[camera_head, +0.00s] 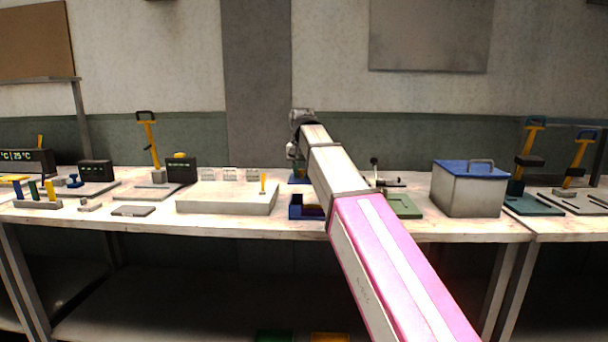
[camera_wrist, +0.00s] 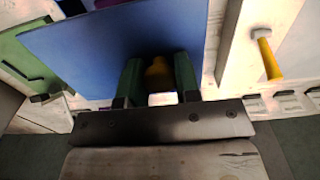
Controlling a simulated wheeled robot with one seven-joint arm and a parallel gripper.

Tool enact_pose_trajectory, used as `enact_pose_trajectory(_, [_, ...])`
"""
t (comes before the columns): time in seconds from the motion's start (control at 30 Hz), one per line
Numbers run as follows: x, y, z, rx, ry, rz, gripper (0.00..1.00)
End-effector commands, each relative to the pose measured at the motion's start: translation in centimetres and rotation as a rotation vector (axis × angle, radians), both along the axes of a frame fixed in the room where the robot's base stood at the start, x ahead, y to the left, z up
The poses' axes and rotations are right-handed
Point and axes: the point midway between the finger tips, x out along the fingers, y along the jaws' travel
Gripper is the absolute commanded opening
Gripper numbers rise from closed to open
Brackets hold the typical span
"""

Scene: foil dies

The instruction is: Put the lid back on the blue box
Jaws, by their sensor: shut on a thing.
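My gripper (camera_wrist: 159,82) is shut on the yellow knob (camera_wrist: 158,72) of a flat blue lid (camera_wrist: 95,50). The lid fills much of the upper wrist view and hides what lies under it. In the head view the lid (camera_head: 297,181) shows as a small blue strip below my gripper (camera_head: 298,168), partly behind my arm. The small open blue box (camera_head: 297,213) stands on the bench nearer the front, with something yellowish-brown inside. My arm covers its right side. The lid is apart from the box, farther back; its exact height is unclear.
A pale slab (camera_head: 225,198) with a yellow peg (camera_head: 263,183) lies left of the box. A green plate (camera_head: 405,206) lies right of it. A grey bin with a blue handled lid (camera_head: 468,187) stands farther right. Several small clear blocks (camera_head: 230,174) sit behind the slab.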

Motion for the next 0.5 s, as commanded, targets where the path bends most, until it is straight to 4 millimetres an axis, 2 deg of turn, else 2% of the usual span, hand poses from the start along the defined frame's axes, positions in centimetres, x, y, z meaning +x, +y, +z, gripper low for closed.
enact_pose_trajectory(0.27, [0.0,0.1,-0.6,0.000,0.001,-0.003,0.07])
enact_pose_trajectory(0.5, [0.0,0.1,-2.3,0.000,0.000,-0.003,0.07])
